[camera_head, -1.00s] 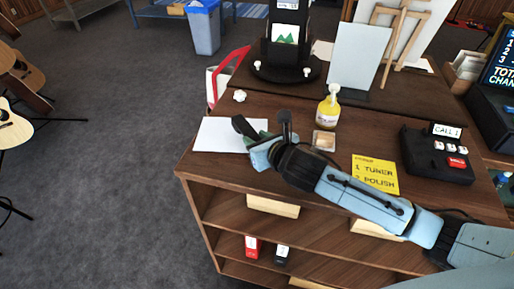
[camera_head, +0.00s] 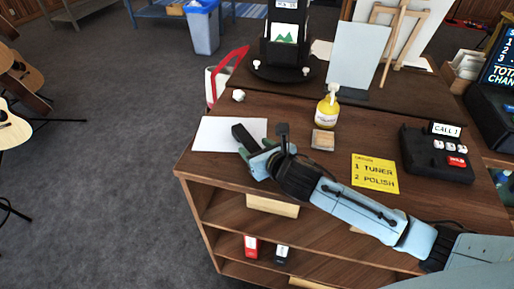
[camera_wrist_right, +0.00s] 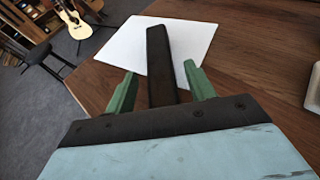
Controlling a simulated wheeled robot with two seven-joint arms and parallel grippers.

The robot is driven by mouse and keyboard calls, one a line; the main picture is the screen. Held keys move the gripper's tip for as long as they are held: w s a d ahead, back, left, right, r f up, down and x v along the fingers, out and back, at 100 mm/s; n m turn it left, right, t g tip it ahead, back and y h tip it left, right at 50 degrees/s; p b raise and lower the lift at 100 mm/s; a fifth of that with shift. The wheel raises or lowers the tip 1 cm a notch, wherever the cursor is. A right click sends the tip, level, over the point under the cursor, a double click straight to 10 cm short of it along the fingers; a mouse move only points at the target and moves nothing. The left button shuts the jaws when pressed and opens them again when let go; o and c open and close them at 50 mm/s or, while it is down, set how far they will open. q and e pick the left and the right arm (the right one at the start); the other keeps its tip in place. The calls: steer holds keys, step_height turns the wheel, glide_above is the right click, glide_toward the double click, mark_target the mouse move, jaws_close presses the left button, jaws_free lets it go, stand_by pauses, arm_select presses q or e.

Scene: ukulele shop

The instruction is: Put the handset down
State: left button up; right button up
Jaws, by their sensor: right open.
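The handset (camera_head: 243,135) is a dark bar at the left end of the counter, over a white sheet of paper (camera_head: 212,133). In the right wrist view the handset (camera_wrist_right: 158,50) runs out between the green fingers over the paper (camera_wrist_right: 198,39). My right gripper (camera_head: 248,151) is open around its near end, with a gap on each side. In the wrist view the fingertips (camera_wrist_right: 160,78) stand apart from it. The handset appears to lie on the paper, but its underside is hidden. My left gripper is out of view.
A wooden block (camera_head: 323,140), a yellow bottle (camera_head: 326,110) and a yellow note (camera_head: 375,173) are right of my gripper. A black call box (camera_head: 437,155) stands farther right. A crumpled white ball (camera_head: 238,95) lies behind the paper. The counter's left edge is close.

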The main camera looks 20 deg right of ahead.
steer(key=shift+r, duration=0.1)
steer(key=shift+s+r, duration=0.1)
steer(key=shift+s, duration=0.1)
steer(key=v, duration=1.1)
steer(key=shift+s+d+r, duration=0.15)
steer(key=shift+s+r, duration=0.05)
steer(key=shift+s, duration=0.05)
